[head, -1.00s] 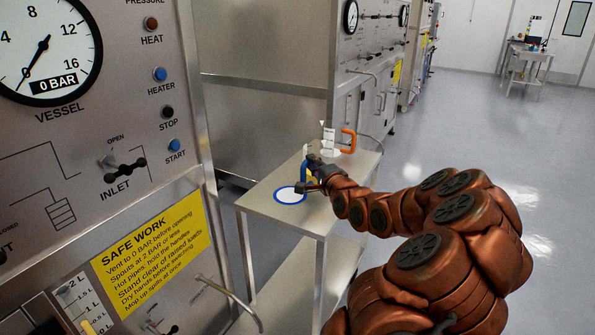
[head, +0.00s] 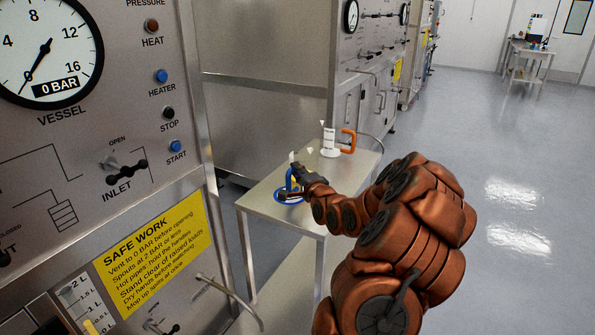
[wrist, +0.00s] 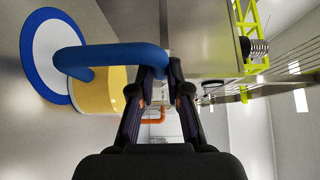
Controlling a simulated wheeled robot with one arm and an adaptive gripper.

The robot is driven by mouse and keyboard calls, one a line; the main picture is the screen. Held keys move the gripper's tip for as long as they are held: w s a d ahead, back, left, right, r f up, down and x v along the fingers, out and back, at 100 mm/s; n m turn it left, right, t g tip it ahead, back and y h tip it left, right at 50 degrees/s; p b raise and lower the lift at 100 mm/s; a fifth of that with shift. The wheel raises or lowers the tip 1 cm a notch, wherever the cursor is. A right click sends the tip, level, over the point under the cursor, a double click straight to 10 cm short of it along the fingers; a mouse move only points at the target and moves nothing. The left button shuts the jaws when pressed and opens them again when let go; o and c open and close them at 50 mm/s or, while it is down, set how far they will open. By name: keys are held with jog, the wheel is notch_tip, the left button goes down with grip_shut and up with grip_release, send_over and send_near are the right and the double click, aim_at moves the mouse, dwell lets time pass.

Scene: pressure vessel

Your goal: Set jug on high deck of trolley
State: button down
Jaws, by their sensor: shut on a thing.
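My gripper (head: 302,180) is shut on the blue handle (wrist: 115,56) of a jug, over the trolley's upper deck. The jug's yellow lower body (wrist: 105,92) shows beside the handle in the wrist view; in the head view my gripper hides most of the jug. The trolley (head: 263,206) has a grey metal top. A white disc with a blue ring (wrist: 42,75) is marked on it, and in the head view the ring (head: 283,200) lies right below the jug. I cannot tell whether the jug touches the deck.
A white jug with an orange handle (head: 348,142) stands on the trolley's far end, behind my gripper. A control panel (head: 140,120) with gauge and valves rises close on the left. Steel cabinets (head: 265,120) stand behind. Open floor lies to the right.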

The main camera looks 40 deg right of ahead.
jog(key=c, duration=1.1)
grip_release()
jog(key=shift+c, duration=0.2)
jog(key=shift+s+r, duration=0.1)
jog(key=b+v, duration=0.7)
jog(key=v, duration=0.4)
jog(key=shift+s+b, duration=0.35)
jog(key=shift+s, duration=0.05)
jog(key=shift+a, duration=0.15)
